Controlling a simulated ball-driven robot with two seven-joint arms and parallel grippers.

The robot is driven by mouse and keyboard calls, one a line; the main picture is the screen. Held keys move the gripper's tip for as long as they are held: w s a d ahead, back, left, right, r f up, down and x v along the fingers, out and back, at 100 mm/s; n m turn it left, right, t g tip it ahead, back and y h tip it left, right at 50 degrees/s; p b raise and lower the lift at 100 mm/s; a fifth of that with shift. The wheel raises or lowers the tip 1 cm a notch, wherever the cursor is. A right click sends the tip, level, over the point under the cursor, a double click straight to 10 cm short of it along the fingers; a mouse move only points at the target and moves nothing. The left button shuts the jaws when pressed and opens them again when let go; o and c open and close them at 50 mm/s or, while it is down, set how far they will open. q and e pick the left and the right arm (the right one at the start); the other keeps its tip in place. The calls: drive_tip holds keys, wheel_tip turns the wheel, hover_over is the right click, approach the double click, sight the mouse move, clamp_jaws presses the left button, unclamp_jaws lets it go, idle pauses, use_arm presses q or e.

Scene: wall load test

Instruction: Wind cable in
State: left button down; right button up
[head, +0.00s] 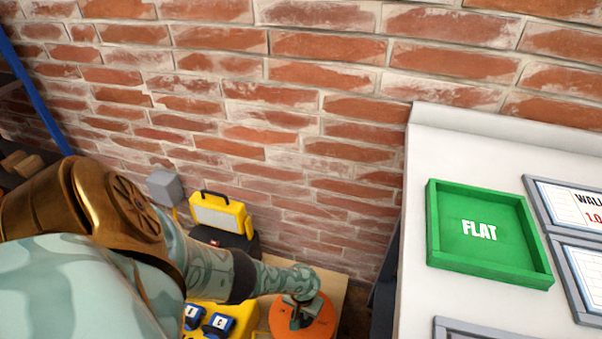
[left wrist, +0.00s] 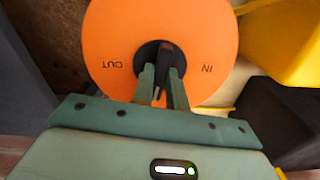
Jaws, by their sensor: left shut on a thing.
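An orange reel disc (head: 322,325) shows at the bottom of the head view, partly hidden by my left gripper. It fills the upper middle of the left wrist view (left wrist: 205,30), with upside-down IN and OUT labels on its face. A dark handle (left wrist: 166,56) stands at the disc's centre. My left gripper (head: 301,315) reaches down onto the disc, and its fingers (left wrist: 163,80) are shut on the dark handle. No length of cable can be made out for certain. My right gripper is not in view.
Blue-handled items lie on a yellow case (head: 240,318) left of the reel. A green FLAT tray (head: 437,240) lies on the white surface at right.

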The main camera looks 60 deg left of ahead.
use_arm(q)
drive_tip(key=n, duration=0.3)
drive_tip(key=shift+n, duration=0.3)
drive_tip(key=n, duration=0.6)
drive_tip(key=shift+w+n, duration=0.1)
drive_tip(key=shift+n, duration=1.2)
drive_tip(key=n, duration=0.4)
drive_tip(key=shift+a, duration=0.1)
drive_tip(key=shift+n, duration=1.8)
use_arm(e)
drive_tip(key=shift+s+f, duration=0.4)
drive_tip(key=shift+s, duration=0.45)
use_arm(q)
drive_tip(key=shift+a, duration=0.1)
